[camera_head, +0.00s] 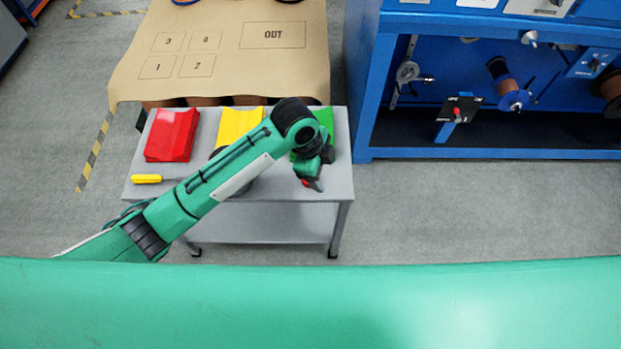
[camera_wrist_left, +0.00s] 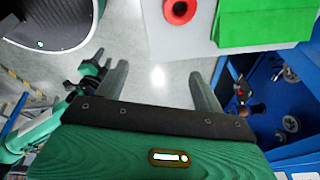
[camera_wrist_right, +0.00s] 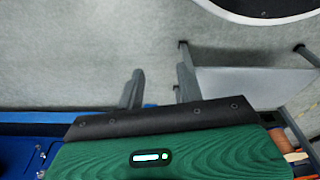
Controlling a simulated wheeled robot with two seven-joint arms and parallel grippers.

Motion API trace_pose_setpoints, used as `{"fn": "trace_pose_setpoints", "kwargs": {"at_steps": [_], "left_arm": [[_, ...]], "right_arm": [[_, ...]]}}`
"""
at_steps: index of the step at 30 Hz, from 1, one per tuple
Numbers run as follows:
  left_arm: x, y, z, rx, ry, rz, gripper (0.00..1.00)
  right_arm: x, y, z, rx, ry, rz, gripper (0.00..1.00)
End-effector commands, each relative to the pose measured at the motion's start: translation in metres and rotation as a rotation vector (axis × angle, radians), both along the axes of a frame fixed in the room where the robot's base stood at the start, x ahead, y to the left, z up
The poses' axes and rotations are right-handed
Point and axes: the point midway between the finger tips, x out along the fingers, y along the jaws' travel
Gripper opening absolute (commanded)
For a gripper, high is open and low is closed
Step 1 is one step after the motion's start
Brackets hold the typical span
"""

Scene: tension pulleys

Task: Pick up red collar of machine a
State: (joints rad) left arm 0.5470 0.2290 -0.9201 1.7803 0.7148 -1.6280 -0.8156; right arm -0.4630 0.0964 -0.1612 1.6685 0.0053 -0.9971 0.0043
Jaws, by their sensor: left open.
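A red ring-shaped collar (camera_wrist_left: 180,10) lies on the grey table top beside the green tray, at the top edge of the left wrist view. In the head view a small red part (camera_head: 317,185) shows just below my left gripper (camera_head: 313,168), at the table's front right. My left gripper is open and empty; in its wrist view both fingers (camera_wrist_left: 160,88) stand apart, with the collar beyond their tips, not between them. My right gripper (camera_wrist_right: 160,86) has its fingers apart over bare floor, with nothing between them; it is outside the head view.
The grey table (camera_head: 285,188) carries red (camera_head: 172,135), yellow (camera_head: 240,122) and green (camera_head: 325,117) trays and a yellow-handled tool (camera_head: 147,179). My left arm crosses above it. A brown mat (camera_head: 225,85) lies behind.

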Motion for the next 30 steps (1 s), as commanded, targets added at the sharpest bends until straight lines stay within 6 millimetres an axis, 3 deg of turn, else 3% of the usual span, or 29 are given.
{"fn": "trace_pose_setpoints", "kwargs": {"at_steps": [9,17,20,30], "left_arm": [[0.033,0.016,0.033,0.22,-0.04,-0.376,0.69],[0.043,0.028,0.043,0.303,-0.031,-0.489,0.69],[0.043,0.029,0.033,0.306,-0.028,-0.495,0.69],[0.043,0.029,-0.03,0.305,-0.028,-0.493,0.69]], "right_arm": [[-0.015,0.001,-0.043,0.002,0.021,0.002,0.36],[-0.021,0.001,-0.056,0.003,0.025,0.002,0.36],[-0.02,0.001,-0.056,0.003,0.025,0.002,0.36],[-0.017,0.003,-0.048,0.005,0.024,0.001,0.36]]}}
